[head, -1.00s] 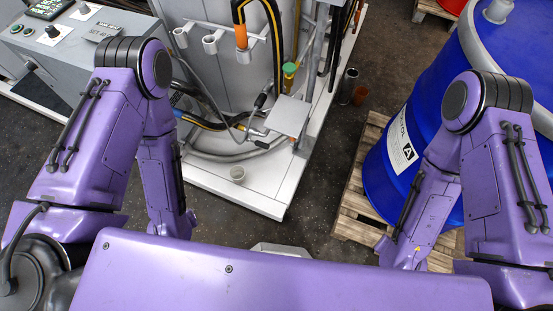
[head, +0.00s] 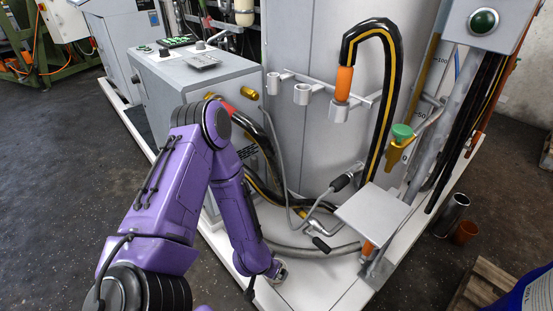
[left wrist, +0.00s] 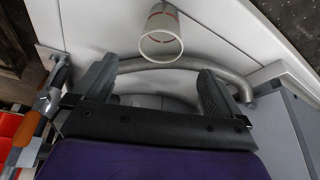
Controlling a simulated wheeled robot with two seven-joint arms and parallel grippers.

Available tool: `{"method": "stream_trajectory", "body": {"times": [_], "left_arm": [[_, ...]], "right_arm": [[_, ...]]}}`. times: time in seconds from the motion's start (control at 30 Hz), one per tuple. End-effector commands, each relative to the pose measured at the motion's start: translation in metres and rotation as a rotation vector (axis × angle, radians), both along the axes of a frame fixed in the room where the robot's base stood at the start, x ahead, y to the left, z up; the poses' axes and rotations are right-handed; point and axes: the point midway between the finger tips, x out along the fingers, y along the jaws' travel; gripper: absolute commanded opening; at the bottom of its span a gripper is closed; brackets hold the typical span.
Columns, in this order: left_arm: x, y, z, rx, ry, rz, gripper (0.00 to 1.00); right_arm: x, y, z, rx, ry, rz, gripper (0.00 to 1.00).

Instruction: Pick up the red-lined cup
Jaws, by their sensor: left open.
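The red-lined cup (left wrist: 161,35) shows in the left wrist view as a white cup with a thin red line. It lies beyond my fingertips, at the top of the picture, above the white platform (left wrist: 210,22). My left gripper (left wrist: 157,70) is open and empty, its two dark fingers spread wide with the cup ahead of the gap, not between them. In the head view my left arm reaches down to the platform, and its lower end hides the gripper. I cannot clearly make out the cup there. My right gripper is out of view.
A curved grey pipe (left wrist: 160,63) runs behind the fingers. In the head view, a grey control box (head: 200,75), a striped hose (head: 372,40) and a square plate (head: 372,212) stand around the platform. A blue drum (head: 528,295) on a pallet is at lower right.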

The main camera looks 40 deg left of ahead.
Motion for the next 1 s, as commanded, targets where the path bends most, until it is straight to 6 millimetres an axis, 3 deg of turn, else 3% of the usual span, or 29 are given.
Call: {"method": "stream_trajectory", "body": {"times": [0.03,0.63,0.93,0.97,1.0], "left_arm": [[0.003,0.001,-0.010,-0.002,-0.004,-0.006,1.00],[0.042,0.013,-0.095,-0.001,-0.003,-0.011,1.00],[0.046,0.014,-0.099,-0.001,-0.003,-0.011,1.00],[0.046,0.014,-0.099,-0.001,-0.003,-0.011,0.94],[0.046,0.014,-0.099,-0.001,-0.003,-0.011,0.80]], "right_arm": [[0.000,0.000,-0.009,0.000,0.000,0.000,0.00],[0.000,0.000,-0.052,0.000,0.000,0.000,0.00],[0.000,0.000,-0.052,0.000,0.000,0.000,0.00],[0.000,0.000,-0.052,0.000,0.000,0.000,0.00],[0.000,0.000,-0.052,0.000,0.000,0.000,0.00]]}}
